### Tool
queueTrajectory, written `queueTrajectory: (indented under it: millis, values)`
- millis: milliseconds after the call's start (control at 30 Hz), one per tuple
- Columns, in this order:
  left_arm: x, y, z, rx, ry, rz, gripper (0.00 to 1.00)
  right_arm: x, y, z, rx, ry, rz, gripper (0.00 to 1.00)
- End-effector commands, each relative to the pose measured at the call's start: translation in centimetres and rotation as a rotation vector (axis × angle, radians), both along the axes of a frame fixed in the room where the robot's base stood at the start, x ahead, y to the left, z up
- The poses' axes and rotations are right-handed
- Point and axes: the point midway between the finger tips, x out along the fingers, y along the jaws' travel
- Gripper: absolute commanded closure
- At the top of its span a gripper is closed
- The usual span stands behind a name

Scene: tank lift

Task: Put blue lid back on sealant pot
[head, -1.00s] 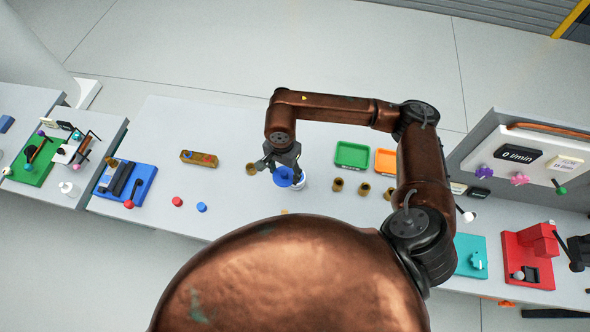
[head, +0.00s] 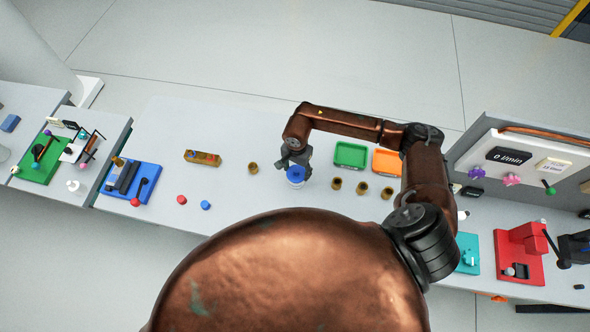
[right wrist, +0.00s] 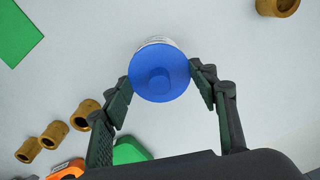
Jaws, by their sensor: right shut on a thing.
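The blue lid (head: 296,173) is over the top of the white sealant pot (head: 296,184) on the bench. My right gripper (head: 295,162) is shut on the lid. In the right wrist view the lid (right wrist: 160,78) lies between the two fingertips of the right gripper (right wrist: 162,84), one at each side. A thin edge of the white pot (right wrist: 155,41) shows past the lid's upper rim. The lid looks level and nearly centred on the pot. I cannot tell whether it is fully seated. My left gripper is not in view.
Several brass cups stand near the pot, one to the left (head: 253,168) and a row to the right (head: 362,188). A green tray (head: 350,155) and an orange tray (head: 387,162) lie behind that row. Red (head: 182,200) and blue (head: 205,205) knobs are to the left.

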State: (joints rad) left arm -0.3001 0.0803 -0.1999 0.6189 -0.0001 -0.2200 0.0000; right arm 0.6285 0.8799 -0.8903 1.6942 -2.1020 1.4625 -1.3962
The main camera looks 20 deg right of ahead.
Motion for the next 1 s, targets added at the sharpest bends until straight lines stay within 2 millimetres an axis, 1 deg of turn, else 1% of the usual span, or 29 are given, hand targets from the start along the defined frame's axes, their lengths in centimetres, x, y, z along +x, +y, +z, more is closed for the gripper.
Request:
queueTrajectory:
  millis: [433,467,700,1000]
  values:
    - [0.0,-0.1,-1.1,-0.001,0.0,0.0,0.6,0.0,0.0,-0.9,0.0,0.001,0.0,0.63]
    - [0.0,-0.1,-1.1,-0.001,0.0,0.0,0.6,-0.1,0.0,-0.9,0.0,0.001,0.0,0.45]
    - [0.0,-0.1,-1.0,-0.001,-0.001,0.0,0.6,0.0,0.0,-0.7,0.0,0.001,0.0,0.29]
    - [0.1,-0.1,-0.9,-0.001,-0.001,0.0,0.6,0.0,0.0,-0.6,0.0,0.001,0.0,0.28]
